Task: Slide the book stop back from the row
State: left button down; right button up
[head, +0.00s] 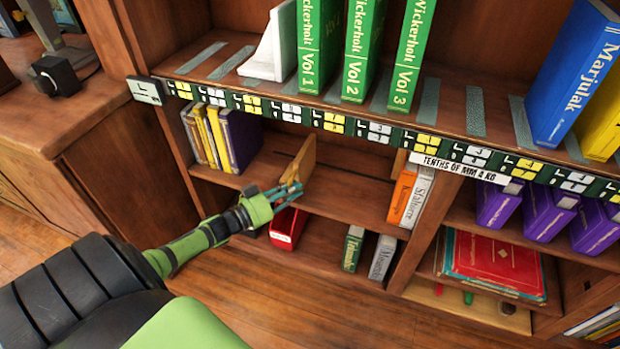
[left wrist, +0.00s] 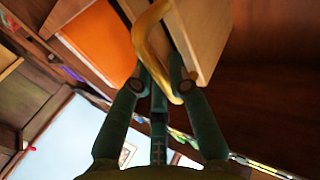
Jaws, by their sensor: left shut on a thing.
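The book stop (head: 299,160) is a light wooden block standing on the middle shelf (head: 340,192) in the head view. It stands apart from the row of yellow and purple books (head: 222,136) at its left, with bare shelf between. My left gripper (head: 288,190) is at its front lower edge. In the left wrist view the wooden block (left wrist: 207,32) has a curved yellow handle (left wrist: 146,45), and my left gripper's fingers (left wrist: 162,88) are closed on that handle. My right gripper is not in view.
Orange and white books (head: 408,195) stand at the right of this shelf; an orange one also shows in the left wrist view (left wrist: 98,42). A red book (head: 288,228) sits on the shelf below. Green volumes (head: 318,45) and a white bookend (head: 270,48) stand above.

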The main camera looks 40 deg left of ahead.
pick_arm(q)
jog(key=shift+s+a, duration=0.15)
jog(key=shift+a, duration=0.35)
jog(key=c, duration=1.4)
grip_release()
jog(key=shift+c, duration=0.2)
jog(key=shift+d, duration=0.1)
jog(key=v, duration=1.2)
jog(key=shift+f, duration=0.1)
